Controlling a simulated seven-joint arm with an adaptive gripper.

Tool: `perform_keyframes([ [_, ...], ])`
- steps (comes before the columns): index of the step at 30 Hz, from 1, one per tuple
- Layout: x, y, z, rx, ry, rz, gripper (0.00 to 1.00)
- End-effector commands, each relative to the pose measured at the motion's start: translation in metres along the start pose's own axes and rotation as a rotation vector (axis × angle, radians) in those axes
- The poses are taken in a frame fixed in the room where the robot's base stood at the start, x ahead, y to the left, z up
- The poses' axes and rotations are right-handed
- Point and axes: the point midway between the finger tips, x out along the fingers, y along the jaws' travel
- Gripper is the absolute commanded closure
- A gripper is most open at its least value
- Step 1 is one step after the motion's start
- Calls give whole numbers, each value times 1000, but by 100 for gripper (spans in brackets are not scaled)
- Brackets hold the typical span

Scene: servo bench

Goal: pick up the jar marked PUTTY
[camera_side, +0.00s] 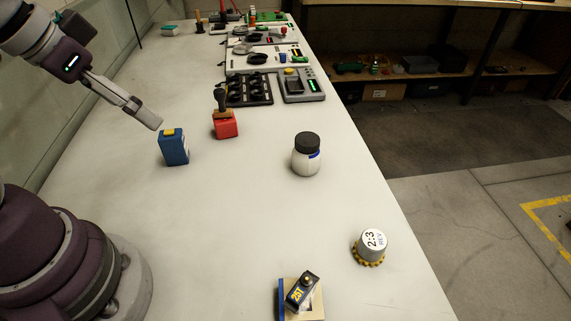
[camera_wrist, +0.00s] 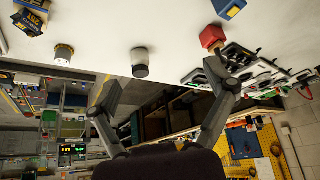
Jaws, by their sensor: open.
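A white jar with a black lid (camera_side: 305,165) stands upright on the bench, right of centre in the side view. A blue patch shows just under its lid, but I cannot read any PUTTY marking. The jar also shows upside down in the wrist view (camera_wrist: 139,54), beyond and between my fingers. My gripper (camera_side: 150,117) is at the upper left in the side view, raised near the blue box and well left of the jar. In the wrist view my gripper (camera_wrist: 162,88) has its two fingers spread wide with nothing between them.
A blue box with a yellow top (camera_side: 173,149) and a red block with a black stick (camera_side: 226,126) stand left of the jar. A grey cap marked 2:3 (camera_side: 371,243) and a black servo (camera_side: 302,290) are nearer. Control panels (camera_side: 246,91) lie behind. Bench around the jar is clear.

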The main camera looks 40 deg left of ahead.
Motion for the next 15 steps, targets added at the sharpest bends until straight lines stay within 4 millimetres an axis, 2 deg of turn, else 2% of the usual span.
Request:
perform_keyframes([
  [5, 0, 0, 0, 0, 0, 0, 16],
  [8, 1, 2, -9, 23, -9, 3, 16],
  [11, 9, 8, -40, 99, -33, 19, 16],
  [15, 44, 25, -93, 244, -67, 70, 16],
])
